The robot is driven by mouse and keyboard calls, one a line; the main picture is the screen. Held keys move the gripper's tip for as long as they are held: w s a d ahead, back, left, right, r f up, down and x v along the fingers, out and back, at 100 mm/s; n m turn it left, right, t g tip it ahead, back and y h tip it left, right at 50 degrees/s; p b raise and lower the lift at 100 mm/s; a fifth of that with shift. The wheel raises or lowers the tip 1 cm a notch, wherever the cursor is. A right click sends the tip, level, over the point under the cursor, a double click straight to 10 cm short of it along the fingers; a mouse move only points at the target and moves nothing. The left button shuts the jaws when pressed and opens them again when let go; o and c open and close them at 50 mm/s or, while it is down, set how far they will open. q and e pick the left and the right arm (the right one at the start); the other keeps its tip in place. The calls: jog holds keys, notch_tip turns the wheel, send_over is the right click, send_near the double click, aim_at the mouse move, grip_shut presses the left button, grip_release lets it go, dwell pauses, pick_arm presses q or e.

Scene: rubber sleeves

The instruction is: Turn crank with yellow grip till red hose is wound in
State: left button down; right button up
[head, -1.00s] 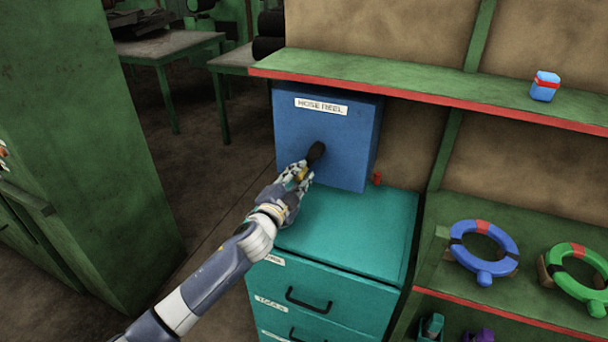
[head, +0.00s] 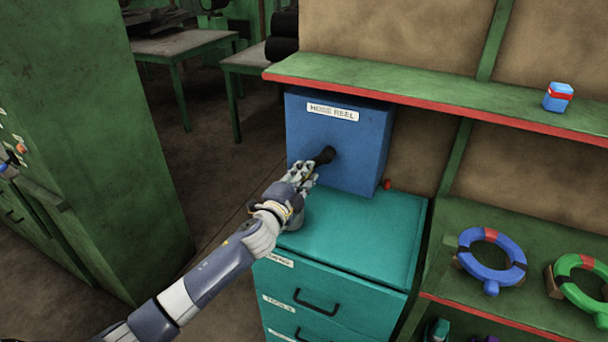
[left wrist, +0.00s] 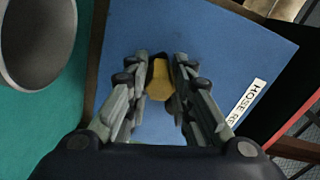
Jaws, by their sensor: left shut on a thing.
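The blue hose reel box (head: 352,128), labelled HOSE REEL, stands on the teal cabinet (head: 372,240). A dark crank arm (head: 325,155) sticks out from its front face. My left gripper (head: 305,174) is at the crank, low on the left of the face. In the left wrist view, its fingers close around the yellow grip (left wrist: 159,82), with the blue face behind. The grip is mostly hidden by the fingers in the head view. A small red piece (head: 387,184), perhaps the hose end, shows at the box's lower right side. My right gripper is not in view.
A green shelf (head: 420,98) with a red edge runs just above the box. Blue (head: 514,248) and green (head: 567,270) rings lie on the lower right shelf. A tall green cabinet (head: 90,130) stands left, with open floor between.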

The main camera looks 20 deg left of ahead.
pick_arm(q)
jog(key=shift+r, duration=0.1)
jog(key=c, duration=1.4)
grip_release()
jog(key=shift+o, duration=0.2)
jog(key=shift+s, duration=0.15)
jog(key=shift+s, duration=0.25)
jog(key=s, duration=1.1)
jog(key=shift+s+a, duration=0.15)
jog(key=shift+a, duration=0.05)
